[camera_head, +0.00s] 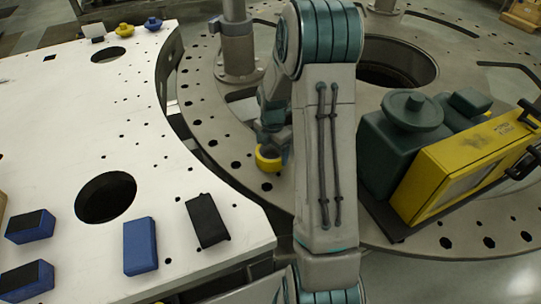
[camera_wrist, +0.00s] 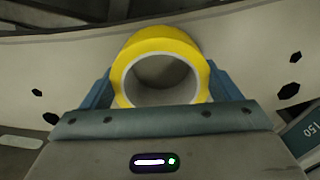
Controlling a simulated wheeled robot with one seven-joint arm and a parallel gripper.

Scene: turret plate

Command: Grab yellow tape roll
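The yellow tape roll (camera_wrist: 160,45) is a yellow ring with a pale grey inner core. In the wrist view it fills the space between the two blue-grey fingers of my gripper (camera_wrist: 160,84). The fingers lie against its left and right outer sides, with no gap visible. In the head view the roll (camera_head: 268,159) shows just below my gripper (camera_head: 270,140), low over the round turret plate (camera_head: 230,145). My arm covers part of that area. I cannot tell whether the roll touches the plate.
A yellow and green machine (camera_head: 460,160) stands on the plate to the right of my arm. The white table (camera_head: 60,130) at left holds blue blocks (camera_head: 140,246), a black block (camera_head: 207,220) and smaller items. The plate has a large opening (camera_head: 395,65) and a post (camera_head: 238,50).

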